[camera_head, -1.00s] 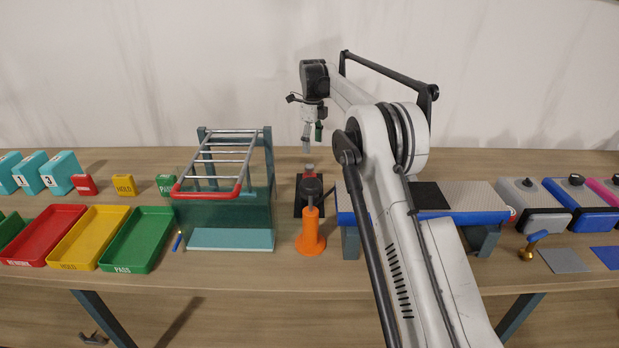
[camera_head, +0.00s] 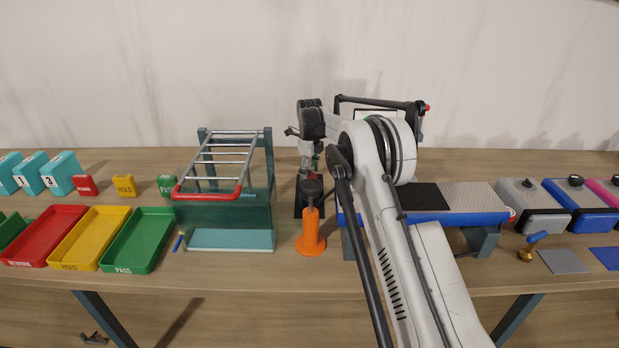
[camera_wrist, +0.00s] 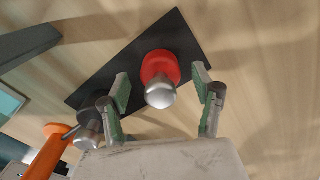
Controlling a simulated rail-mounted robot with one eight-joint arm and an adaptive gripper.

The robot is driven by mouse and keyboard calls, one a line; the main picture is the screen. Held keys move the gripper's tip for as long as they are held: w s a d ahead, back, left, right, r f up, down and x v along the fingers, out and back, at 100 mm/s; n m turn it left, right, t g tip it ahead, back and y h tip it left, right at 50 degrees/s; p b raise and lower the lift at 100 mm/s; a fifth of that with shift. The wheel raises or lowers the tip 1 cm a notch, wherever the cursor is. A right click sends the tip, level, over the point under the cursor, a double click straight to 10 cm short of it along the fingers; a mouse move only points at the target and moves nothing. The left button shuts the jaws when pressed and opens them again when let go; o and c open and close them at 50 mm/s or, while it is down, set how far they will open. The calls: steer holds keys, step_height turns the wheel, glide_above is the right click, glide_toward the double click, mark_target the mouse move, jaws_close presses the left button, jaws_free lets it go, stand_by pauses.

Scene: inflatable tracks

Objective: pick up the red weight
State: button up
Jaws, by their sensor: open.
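The red weight (camera_wrist: 159,66) has a red body and a rounded silver top, and stands on a dark square mat in the wrist view. My gripper (camera_wrist: 160,86) is open, with one finger on each side of the weight; I see gaps between the fingers and the weight, and cannot tell the height between them. In the head view my gripper (camera_head: 306,158) hangs down at the back of the table, behind the orange stand. The weight is mostly hidden there by the gripper and the stand.
An orange stand (camera_head: 311,233) with a dark top is just in front of the mat (camera_wrist: 100,92). A teal rack (camera_head: 230,218) with metal bars is to the left. A blue-edged bench (camera_head: 470,217) is to the right. Coloured trays (camera_head: 139,240) lie at far left.

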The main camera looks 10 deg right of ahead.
steer(key=shift+f, duration=0.45)
steer(key=c, duration=1.5)
jaws_close()
steer(key=shift+r, duration=0.2)
